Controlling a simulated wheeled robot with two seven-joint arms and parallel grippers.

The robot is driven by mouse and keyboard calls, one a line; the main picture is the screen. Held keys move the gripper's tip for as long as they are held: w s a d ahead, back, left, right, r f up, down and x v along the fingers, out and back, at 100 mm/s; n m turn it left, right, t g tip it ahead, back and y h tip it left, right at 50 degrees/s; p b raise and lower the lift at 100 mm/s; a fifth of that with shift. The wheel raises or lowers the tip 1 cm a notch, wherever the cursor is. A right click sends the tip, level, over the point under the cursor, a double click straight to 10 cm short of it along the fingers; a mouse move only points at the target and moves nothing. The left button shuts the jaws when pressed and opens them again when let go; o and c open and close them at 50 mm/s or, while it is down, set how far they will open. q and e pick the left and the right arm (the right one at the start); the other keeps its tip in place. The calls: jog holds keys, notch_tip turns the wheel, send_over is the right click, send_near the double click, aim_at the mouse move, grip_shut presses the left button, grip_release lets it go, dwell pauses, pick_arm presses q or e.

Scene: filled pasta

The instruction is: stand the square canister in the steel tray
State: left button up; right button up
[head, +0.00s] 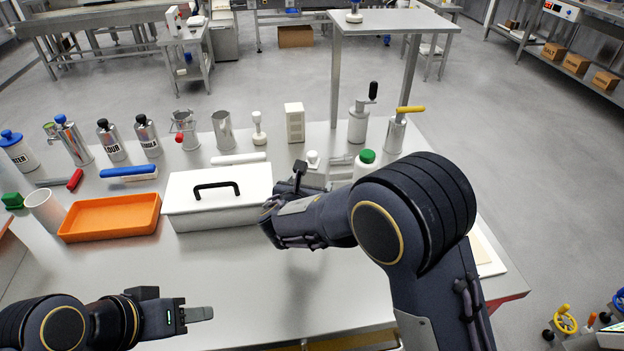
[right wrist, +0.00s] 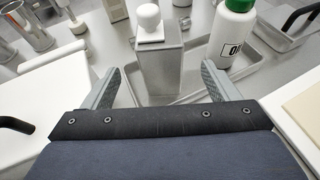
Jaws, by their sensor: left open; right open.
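The square canister is a steel box with a white knobbed lid. It stands upright between the fingers of my right gripper (right wrist: 160,75) in the right wrist view, its steel body (right wrist: 158,62) showing a gap to each finger. In the head view its white lid (head: 313,158) shows just beyond my right gripper (head: 299,178). My left gripper (head: 197,314) is open and empty at the front left.
The green-capped bottle (right wrist: 232,36) stands close right of the canister. A white box with a black handle (head: 218,208) is to the left, then an orange tray (head: 110,218). Several canisters and tools line the back. The table's front middle is clear.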

jog(key=s+d+r+m+g, duration=0.1)
jog(key=s+d+m+g, duration=0.1)
jog(key=s+d+m, duration=0.45)
jog(key=s+d+r+m+g+h, duration=0.1)
jog(key=s+d+m+g, duration=0.2)
jog(key=d, duration=0.6)
jog(key=s+d+r+m+g, duration=0.2)
jog(key=s+d+m, duration=0.1)
jog(key=d+m, duration=0.45)
jog(key=s+d+m+g+y, duration=0.1)
jog(key=s+d+m+y, duration=0.1)
jog(key=s+m, duration=0.4)
jog(key=s+d+m+g+y, duration=0.1)
jog(key=s+d+m, duration=0.2)
jog(key=s, duration=0.4)
jog(key=s+a+r+m+t+y, duration=0.1)
jog(key=s+a+m+y, duration=0.3)
jog(key=s+m, duration=0.5)
jog(key=shift+s+a+m, duration=0.15)
jog(key=shift+s+m, duration=0.15)
jog(key=shift+s, duration=0.1)
jog(key=shift+r, duration=0.15)
jog(key=shift+r+p, duration=0.95)
